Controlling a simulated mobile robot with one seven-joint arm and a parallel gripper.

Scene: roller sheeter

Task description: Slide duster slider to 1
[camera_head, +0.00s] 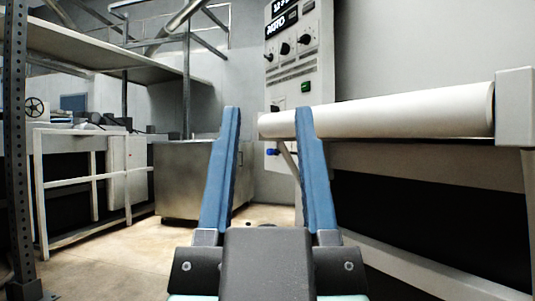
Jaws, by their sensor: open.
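My gripper (267,112) is in the lower middle of the head view, pointing away from me. Its two blue fingers are wide apart, with nothing between them. Beyond the fingertips stands the grey control panel (312,84) of the roller sheeter. The right finger hides some of the machine.
A long white roller (400,112) runs along the right, passing behind my right finger, with an end block (515,106) at far right. A white frame table (85,180) and steel cabinet (183,180) stand left. A dark post (18,150) is at far left.

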